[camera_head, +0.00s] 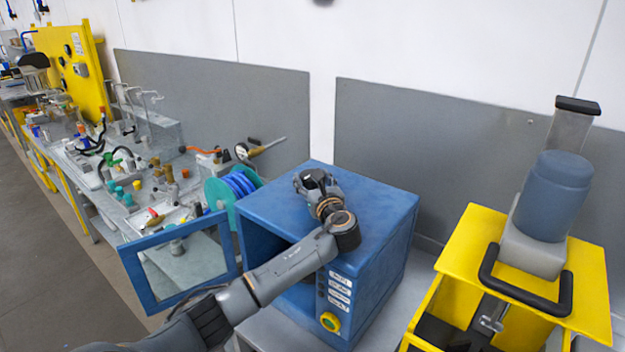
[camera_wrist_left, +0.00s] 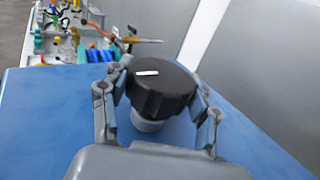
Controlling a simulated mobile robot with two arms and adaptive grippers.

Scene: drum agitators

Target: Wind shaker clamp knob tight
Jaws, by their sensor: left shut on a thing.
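The shaker is a blue box-shaped cabinet (camera_head: 375,215) with its windowed door (camera_head: 135,272) swung open to the left. The clamp knob (camera_wrist_left: 162,88) is black with a lobed rim and a white mark on top, and sits on a short pale stem above the blue top. My left gripper (camera_wrist_left: 165,100) is shut on the knob, with one finger on each side of it. In the head view my left gripper (camera_head: 318,183) is over the cabinet's top, and it mostly hides the knob. My right gripper is not in view.
A yellow stand (camera_head: 590,262) with a blue drum (camera_head: 553,195) and a black handle is at the right. A green and blue hose reel (camera_head: 215,192) stands behind the open door. A cluttered bench (camera_head: 75,165) runs along the wall at left. Grey panels (camera_head: 270,110) back the cabinet.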

